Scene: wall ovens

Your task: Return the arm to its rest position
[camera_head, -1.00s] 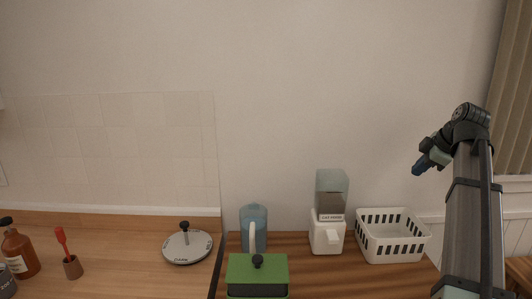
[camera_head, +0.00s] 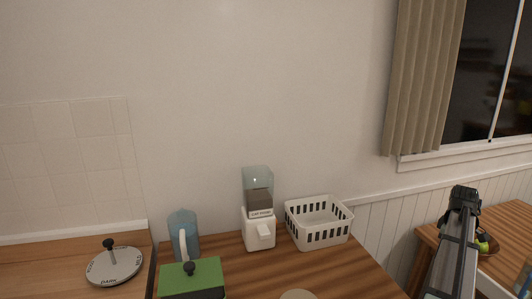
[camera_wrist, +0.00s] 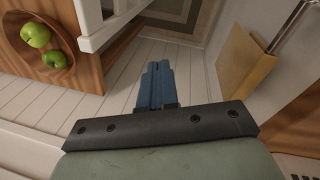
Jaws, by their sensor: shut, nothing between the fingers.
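My gripper (camera_wrist: 156,84) shows in the wrist view with its blue fingers together and nothing between them. It points down past a table edge toward the floor, with free space around it. In the head view only my arm shows, at the lower right, in front of a wooden table. My gripper cannot be made out in that view.
A bowl of green apples (camera_wrist: 35,35) sits on the table at the right.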

